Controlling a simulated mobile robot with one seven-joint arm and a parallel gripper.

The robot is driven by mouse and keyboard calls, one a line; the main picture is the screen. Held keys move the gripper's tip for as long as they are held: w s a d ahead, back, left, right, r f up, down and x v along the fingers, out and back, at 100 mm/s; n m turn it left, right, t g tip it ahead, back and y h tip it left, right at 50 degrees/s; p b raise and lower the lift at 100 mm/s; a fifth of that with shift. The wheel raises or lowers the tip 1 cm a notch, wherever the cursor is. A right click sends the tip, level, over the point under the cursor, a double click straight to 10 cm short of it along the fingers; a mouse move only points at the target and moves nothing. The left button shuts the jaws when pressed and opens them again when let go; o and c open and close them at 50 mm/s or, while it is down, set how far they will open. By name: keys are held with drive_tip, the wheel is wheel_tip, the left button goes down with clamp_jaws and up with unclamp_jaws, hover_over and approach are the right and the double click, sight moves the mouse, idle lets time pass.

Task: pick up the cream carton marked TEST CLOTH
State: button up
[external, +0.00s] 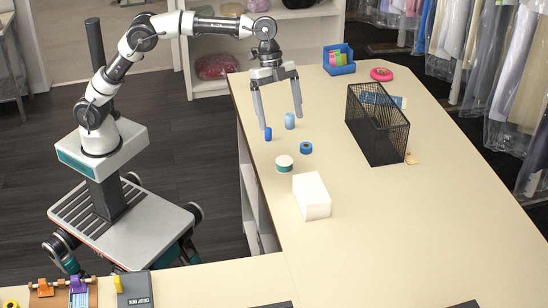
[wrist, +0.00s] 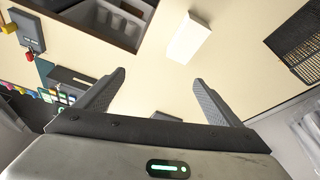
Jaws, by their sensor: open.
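A plain whitish-cream carton (external: 312,196) lies on the beige counter, towards the viewer from my gripper. No marking is legible on it. It also shows at the top middle of the wrist view (wrist: 188,38), beyond the fingertips and touched by nothing. My gripper (external: 281,120) is open and empty, pointing down above the far left part of the counter.
A blue bin (external: 339,60) is at the back. Counter right of the carton is clear.

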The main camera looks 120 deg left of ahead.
sight(310, 183)
drive_tip(key=w+a+f+m+h, duration=0.1)
drive_tip(key=w+a+f+m, duration=0.3)
drive_tip(key=a+f, duration=0.75)
drive_tip(key=shift+n, duration=0.3)
drive_tip(key=x, duration=0.9)
drive_tip(key=d+x, duration=0.1)
drive_tip(key=x, duration=0.4)
drive_tip(key=shift+s, duration=0.35)
drive_tip(key=shift+s+d+p+x, duration=0.15)
drive_tip(key=shift+p+x, duration=0.15)
drive_tip(key=shift+x, duration=1.25)
drive_tip(key=shift+s+d+p+x, duration=0.15)
drive_tip(key=shift+p+x, duration=0.15)
drive_tip(key=shift+x, duration=1.25)
drive_tip(key=shift+r, duration=0.1)
drive_tip(key=c, duration=1.3)
